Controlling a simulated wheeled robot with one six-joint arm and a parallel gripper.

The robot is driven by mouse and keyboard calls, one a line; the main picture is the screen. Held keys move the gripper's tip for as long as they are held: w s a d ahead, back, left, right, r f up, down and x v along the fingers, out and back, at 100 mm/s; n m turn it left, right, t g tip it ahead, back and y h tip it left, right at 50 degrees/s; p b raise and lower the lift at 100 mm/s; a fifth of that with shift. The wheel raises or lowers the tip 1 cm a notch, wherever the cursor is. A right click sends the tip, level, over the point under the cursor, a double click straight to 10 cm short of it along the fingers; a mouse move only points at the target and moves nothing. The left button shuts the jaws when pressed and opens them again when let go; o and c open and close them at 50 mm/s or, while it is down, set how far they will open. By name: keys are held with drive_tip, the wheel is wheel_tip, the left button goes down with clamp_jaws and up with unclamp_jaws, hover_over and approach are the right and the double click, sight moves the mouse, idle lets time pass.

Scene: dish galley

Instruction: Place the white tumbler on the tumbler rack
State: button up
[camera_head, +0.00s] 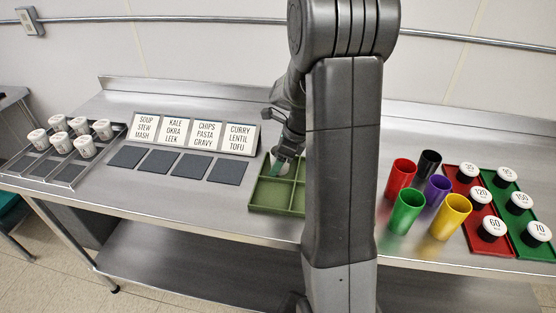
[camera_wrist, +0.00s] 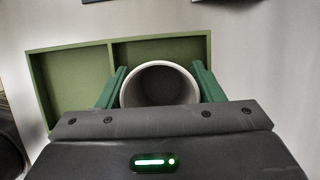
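The white tumbler (camera_wrist: 126,92) shows in the wrist view with its round white rim towards the camera, between the green fingers of my gripper (camera_wrist: 158,84). The fingers lie against both its sides. In the head view my gripper (camera_head: 288,152) is at the back left of a green tray with compartments (camera_head: 272,210), which looks like the tumbler rack; it also shows in the wrist view (camera_wrist: 112,60). The tumbler overlaps the tray in the wrist view. I cannot tell whether its base touches the tray floor. My arm hides the tray's right part.
Red (camera_head: 401,178), black (camera_head: 430,163), purple (camera_head: 437,190), green (camera_head: 405,212) and yellow (camera_head: 450,216) tumblers stand at right. Beyond are red and green mats with white-topped pieces. Left are label cards (camera_head: 182,134), dark squares and a metal tray (camera_head: 68,175) with several white cups.

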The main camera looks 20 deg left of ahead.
drive_tip(key=v, duration=1.2)
